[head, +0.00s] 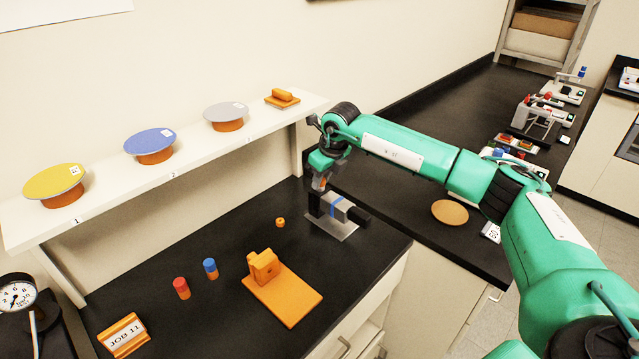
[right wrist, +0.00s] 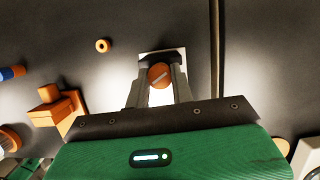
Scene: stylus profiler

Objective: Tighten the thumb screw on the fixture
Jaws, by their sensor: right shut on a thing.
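My right gripper (head: 319,184) is shut on a small round orange thumb screw, pointing down above a grey fixture plate (head: 345,231). In the right wrist view the screw's slotted orange head (right wrist: 159,76) sits between the two fingers of the gripper (right wrist: 160,70). The pale plate also shows past the fingertips (right wrist: 172,57). On the plate is a grey and black body with a blue band (head: 336,200). The fingers hide the screw's shank, so I cannot tell how deep it sits. My left gripper is not in view.
An orange block on a base (head: 290,298), a small orange ring (head: 280,222), red (head: 181,288) and blue (head: 210,268) cylinders and a job sign (head: 124,335) stand left of the gripper. A shelf (head: 190,165) with discs runs behind. The bench edge is close at the right.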

